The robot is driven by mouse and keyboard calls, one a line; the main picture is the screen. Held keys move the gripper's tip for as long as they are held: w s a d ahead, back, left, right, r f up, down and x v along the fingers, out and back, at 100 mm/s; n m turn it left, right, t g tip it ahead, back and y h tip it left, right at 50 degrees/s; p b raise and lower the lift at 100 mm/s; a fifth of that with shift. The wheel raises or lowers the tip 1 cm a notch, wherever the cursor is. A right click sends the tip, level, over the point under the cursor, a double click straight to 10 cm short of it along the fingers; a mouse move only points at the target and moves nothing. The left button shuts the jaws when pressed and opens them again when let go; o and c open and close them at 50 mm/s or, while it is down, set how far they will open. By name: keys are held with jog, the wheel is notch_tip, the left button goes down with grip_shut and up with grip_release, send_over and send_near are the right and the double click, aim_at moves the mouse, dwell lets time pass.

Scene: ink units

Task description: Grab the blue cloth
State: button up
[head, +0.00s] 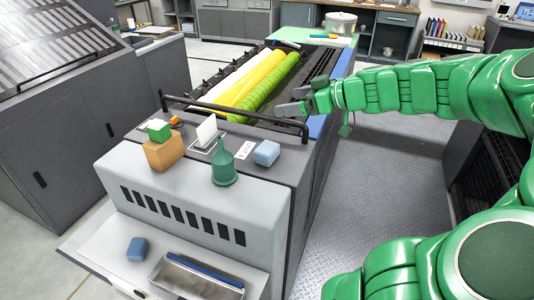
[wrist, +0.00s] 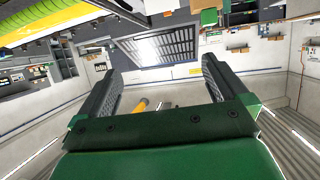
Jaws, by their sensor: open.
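Two small blue blocks of folded or padded look show in the head view. A lighter blue one (head: 267,153) lies on top of the grey machine's near end, beside a white label. A darker blue one (head: 137,249) lies on the low tray shelf at the front left. I cannot tell for sure which is the cloth. My gripper (head: 282,101) is over the machine beside the green roller, behind and above the lighter blue block and apart from it. In the wrist view my gripper (wrist: 160,72) is open and empty; neither blue block shows clearly there.
The floor at right is clear.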

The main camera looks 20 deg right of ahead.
send_near(273, 150)
jog(key=x, duration=0.3)
jog(key=shift+w+a+r, duration=0.15)
jog(key=shift+w+r, duration=0.05)
jog(key=shift+w, duration=0.35)
jog(key=shift+x, duration=1.45)
jog(key=x, duration=0.3)
jog(key=shift+s+f, duration=0.15)
jog(key=shift+f, duration=0.2)
jog(key=shift+x, duration=0.95)
jog(key=c, duration=0.9)
